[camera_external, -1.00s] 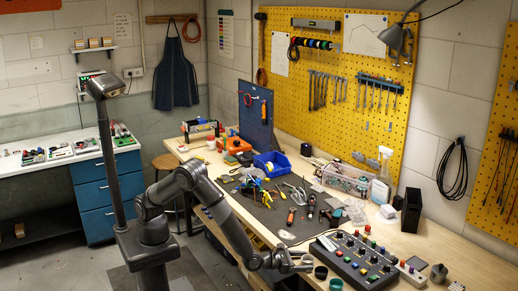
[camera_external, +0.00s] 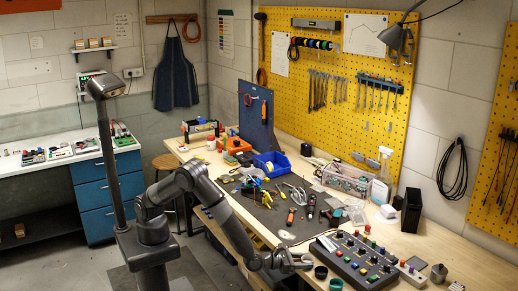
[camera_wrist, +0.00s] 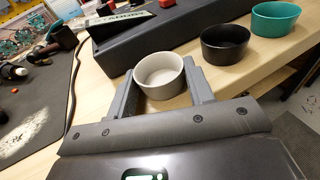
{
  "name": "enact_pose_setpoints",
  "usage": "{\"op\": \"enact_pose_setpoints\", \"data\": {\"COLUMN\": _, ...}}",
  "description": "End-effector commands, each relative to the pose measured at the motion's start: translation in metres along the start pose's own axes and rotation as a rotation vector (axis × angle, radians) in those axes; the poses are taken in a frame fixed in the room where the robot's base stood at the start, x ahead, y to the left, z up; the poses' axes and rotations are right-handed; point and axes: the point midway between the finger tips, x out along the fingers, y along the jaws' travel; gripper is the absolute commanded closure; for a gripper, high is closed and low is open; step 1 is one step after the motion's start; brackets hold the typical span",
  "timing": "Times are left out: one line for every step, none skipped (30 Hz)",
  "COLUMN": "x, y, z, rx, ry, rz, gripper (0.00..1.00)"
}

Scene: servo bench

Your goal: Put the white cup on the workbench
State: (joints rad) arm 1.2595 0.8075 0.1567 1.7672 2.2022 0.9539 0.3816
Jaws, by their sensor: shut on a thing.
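The white cup (camera_wrist: 160,78) is a small round open cup, upright between the two fingers of my gripper (camera_wrist: 163,90) in the wrist view. My gripper is shut on its sides. In the external view my gripper (camera_external: 300,262) is low at the front edge of the workbench (camera_external: 452,255); the cup is too small and covered there to make out clearly. I cannot tell whether the cup's base touches the bench top.
A black cup (camera_wrist: 226,44) and a green cup (camera_wrist: 274,19) stand in a row to the right of the white cup. A dark control box (camera_external: 358,262) with coloured knobs lies just behind them. A dark mat (camera_external: 268,212) with tools is to the left.

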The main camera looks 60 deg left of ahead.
Motion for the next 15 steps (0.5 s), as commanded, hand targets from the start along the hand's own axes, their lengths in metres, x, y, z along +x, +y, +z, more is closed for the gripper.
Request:
{"op": "enact_pose_setpoints", "data": {"x": 0.000, "y": 0.000, "z": 0.000, "rx": 0.000, "ry": 0.000, "rz": 0.000, "gripper": 0.77}}
{"op": "enact_pose_setpoints", "data": {"x": 0.000, "y": 0.000, "z": 0.000, "rx": 0.000, "ry": 0.000, "rz": 0.000, "gripper": 0.77}}
{"op": "enact_pose_setpoints", "data": {"x": 0.000, "y": 0.000, "z": 0.001, "rx": 0.000, "ry": 0.000, "rz": 0.000, "gripper": 0.77}}
{"op": "enact_pose_setpoints", "data": {"x": 0.000, "y": 0.000, "z": 0.002, "rx": -0.001, "ry": 0.000, "rz": 0.000, "gripper": 0.77}}
{"op": "enact_pose_setpoints", "data": {"x": 0.000, "y": 0.000, "z": 0.003, "rx": -0.001, "ry": -0.001, "rz": 0.000, "gripper": 0.77}}
{"op": "enact_pose_setpoints", "data": {"x": -0.001, "y": 0.000, "z": 0.005, "rx": -0.001, "ry": -0.001, "rz": 0.000, "gripper": 0.77}}
{"op": "enact_pose_setpoints", "data": {"x": -0.001, "y": 0.000, "z": 0.007, "rx": -0.002, "ry": -0.001, "rz": 0.000, "gripper": 0.77}}
{"op": "enact_pose_setpoints", "data": {"x": -0.001, "y": 0.000, "z": 0.009, "rx": -0.002, "ry": -0.001, "rz": 0.000, "gripper": 0.77}}
{"op": "enact_pose_setpoints", "data": {"x": -0.002, "y": 0.000, "z": 0.013, "rx": -0.003, "ry": -0.001, "rz": 0.000, "gripper": 0.77}}
{"op": "enact_pose_setpoints", "data": {"x": -0.002, "y": 0.000, "z": 0.017, "rx": -0.002, "ry": -0.001, "rz": 0.000, "gripper": 0.77}}
{"op": "enact_pose_setpoints", "data": {"x": -0.003, "y": 0.000, "z": 0.021, "rx": -0.002, "ry": -0.001, "rz": 0.000, "gripper": 0.77}}
{"op": "enact_pose_setpoints", "data": {"x": -0.004, "y": 0.000, "z": 0.028, "rx": -0.003, "ry": -0.002, "rz": 0.000, "gripper": 0.77}}
{"op": "enact_pose_setpoints", "data": {"x": -0.005, "y": 0.000, "z": 0.033, "rx": -0.004, "ry": -0.002, "rz": 0.000, "gripper": 0.77}}
{"op": "enact_pose_setpoints", "data": {"x": -0.006, "y": 0.000, "z": 0.039, "rx": -0.004, "ry": -0.003, "rz": 0.000, "gripper": 0.77}}
{"op": "enact_pose_setpoints", "data": {"x": -0.010, "y": -0.003, "z": 0.045, "rx": -0.004, "ry": -0.002, "rz": -0.002, "gripper": 0.77}}
